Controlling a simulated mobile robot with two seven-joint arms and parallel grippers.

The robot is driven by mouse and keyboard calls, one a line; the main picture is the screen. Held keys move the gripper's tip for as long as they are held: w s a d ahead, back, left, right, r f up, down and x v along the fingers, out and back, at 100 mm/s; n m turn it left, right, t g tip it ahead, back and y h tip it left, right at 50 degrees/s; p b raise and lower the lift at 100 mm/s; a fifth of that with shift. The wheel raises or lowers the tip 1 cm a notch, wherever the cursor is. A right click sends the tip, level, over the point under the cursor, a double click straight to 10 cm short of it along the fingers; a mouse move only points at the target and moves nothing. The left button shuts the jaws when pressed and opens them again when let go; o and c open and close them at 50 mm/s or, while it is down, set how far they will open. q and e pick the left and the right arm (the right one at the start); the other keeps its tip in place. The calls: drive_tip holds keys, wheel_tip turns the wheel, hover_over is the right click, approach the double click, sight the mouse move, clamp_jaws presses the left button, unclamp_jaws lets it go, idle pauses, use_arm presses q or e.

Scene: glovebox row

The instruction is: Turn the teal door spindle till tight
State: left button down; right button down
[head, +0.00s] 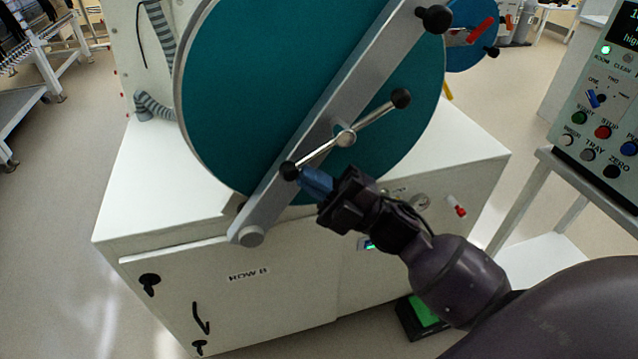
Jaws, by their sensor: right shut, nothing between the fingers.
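The teal door (250,95) is a large round disc with a grey clamp bar (365,85) slanting across it from upper right to lower left. The spindle (346,137) sits at the middle of the bar. Its thin cross handle has a black knob (401,98) at the upper right and another black knob (290,171) at the lower left. My right gripper (306,178) has blue fingertips, shut with nothing between them. They are right beside the lower left knob; I cannot tell whether they touch it. My left gripper is not in view.
The door is on a white cabinet (200,290) labelled ROW B, with black latches on its front. A control panel (605,110) with coloured buttons stands at the right. Open floor lies to the left.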

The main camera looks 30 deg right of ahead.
sight(296, 170)
drive_tip(key=r+m+t, duration=0.1)
drive_tip(key=a+r+m+t, duration=0.1)
drive_tip(key=t, duration=0.1)
drive_tip(key=a+r+m+t, duration=0.1)
drive_tip(key=m, duration=0.1)
drive_tip(key=shift+w+a+r, duration=0.15)
drive_tip(key=shift+w, duration=0.1)
use_arm(q)
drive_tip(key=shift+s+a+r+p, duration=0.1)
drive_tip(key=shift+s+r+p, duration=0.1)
drive_tip(key=shift+p, duration=0.4)
use_arm(e)
drive_tip(key=shift+a+r, duration=0.2)
drive_tip(key=shift+r, duration=0.1)
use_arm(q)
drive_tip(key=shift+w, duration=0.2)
